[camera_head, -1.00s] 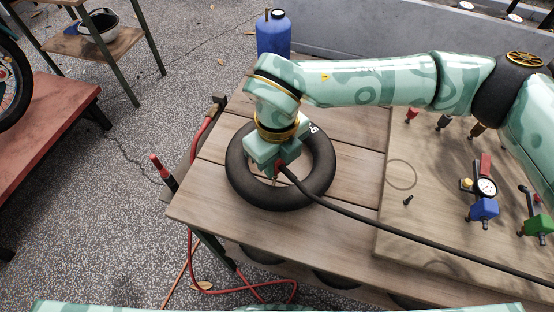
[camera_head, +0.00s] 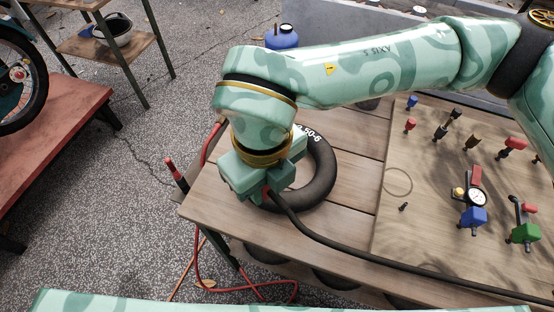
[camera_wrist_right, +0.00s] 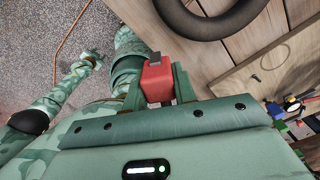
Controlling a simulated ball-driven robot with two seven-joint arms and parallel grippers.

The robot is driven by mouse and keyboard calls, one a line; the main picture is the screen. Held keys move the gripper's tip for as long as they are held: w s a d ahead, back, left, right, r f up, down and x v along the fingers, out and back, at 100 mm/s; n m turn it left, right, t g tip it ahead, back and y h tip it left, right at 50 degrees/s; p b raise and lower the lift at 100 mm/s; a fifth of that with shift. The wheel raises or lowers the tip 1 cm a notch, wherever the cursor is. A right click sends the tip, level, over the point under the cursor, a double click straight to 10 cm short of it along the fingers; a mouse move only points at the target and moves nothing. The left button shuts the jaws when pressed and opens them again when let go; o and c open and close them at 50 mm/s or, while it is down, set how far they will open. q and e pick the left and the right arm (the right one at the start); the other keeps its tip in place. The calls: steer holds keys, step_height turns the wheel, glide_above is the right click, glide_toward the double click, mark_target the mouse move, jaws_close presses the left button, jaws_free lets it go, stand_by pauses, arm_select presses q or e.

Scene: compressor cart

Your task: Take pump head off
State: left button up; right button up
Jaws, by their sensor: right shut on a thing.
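My right gripper (camera_head: 262,192) is shut on the pump head, a small red block with a black hose (camera_head: 345,247) running from it to the right. In the right wrist view the red pump head (camera_wrist_right: 157,80) sits between the two green fingers. The black tyre (camera_head: 322,172) lies flat on the wooden table. In the head view my gripper covers its front left part; in the wrist view the tyre (camera_wrist_right: 212,24) is apart from the pump head. The tyre's valve is hidden.
A board (camera_head: 420,200) at the right of the table (camera_head: 220,207) holds a gauge (camera_head: 476,197) on a blue fitting, a green fitting (camera_head: 525,233) and several small fittings. A blue tank (camera_head: 282,38) stands behind the table. A red hose (camera_head: 197,270) hangs at its left end.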

steer(key=s+r+p, duration=0.3)
steer(key=r, duration=0.3)
steer(key=shift+s+a+r, duration=0.35)
steer(key=shift+a, duration=0.1)
